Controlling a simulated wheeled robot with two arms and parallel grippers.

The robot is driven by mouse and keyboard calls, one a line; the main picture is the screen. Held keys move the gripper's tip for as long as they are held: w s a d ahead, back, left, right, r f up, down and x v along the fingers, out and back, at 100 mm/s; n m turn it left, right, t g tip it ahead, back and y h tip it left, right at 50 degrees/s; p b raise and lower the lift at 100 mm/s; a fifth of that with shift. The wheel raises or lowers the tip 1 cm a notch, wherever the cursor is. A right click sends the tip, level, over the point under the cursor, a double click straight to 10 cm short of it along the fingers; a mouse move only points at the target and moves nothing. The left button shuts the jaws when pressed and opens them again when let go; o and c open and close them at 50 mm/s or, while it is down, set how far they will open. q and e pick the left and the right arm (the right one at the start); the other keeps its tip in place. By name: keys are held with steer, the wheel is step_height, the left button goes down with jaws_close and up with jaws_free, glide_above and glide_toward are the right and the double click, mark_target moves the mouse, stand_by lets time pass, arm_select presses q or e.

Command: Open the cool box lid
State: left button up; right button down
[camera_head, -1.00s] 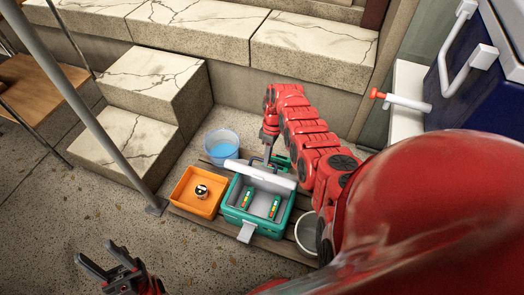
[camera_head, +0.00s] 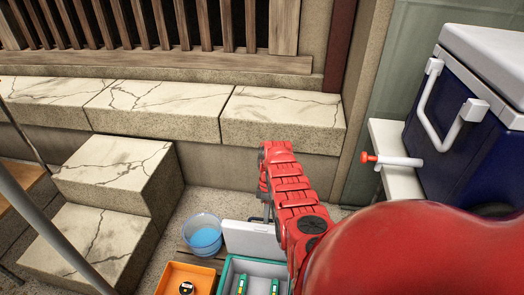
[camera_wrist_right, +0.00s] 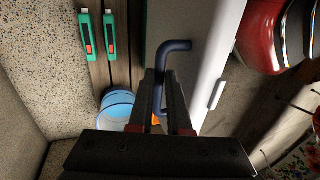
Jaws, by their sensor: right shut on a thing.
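The teal cool box (camera_head: 225,277) is at the bottom of the head view, its front cut off by the frame. Its white lid (camera_head: 250,238) stands raised at the back, so the pale inside shows with two green sticks (camera_head: 241,286) in it. My right gripper (camera_head: 268,212) is at the lid's right part, partly hidden by my arm. In the right wrist view my right gripper (camera_wrist_right: 163,75) is shut on a dark bent handle (camera_wrist_right: 176,45) beside the pale lid (camera_wrist_right: 228,45). My left gripper is out of view.
A clear tub with blue contents (camera_head: 203,236) and an orange tray (camera_head: 172,280) holding a small round item stand left of the box. Stone steps (camera_head: 115,170) rise further left. A navy box with a white lid (camera_head: 488,62) stands on a white stand at right.

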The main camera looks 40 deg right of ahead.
steer(key=shift+f, duration=0.2)
stand_by(0.4)
steer(key=c, duration=0.9)
jaws_free()
steer(key=shift+o, duration=0.2)
steer(key=shift+w+d+r, duration=0.1)
steer(key=b+v, duration=0.6)
steer(key=v, duration=0.6)
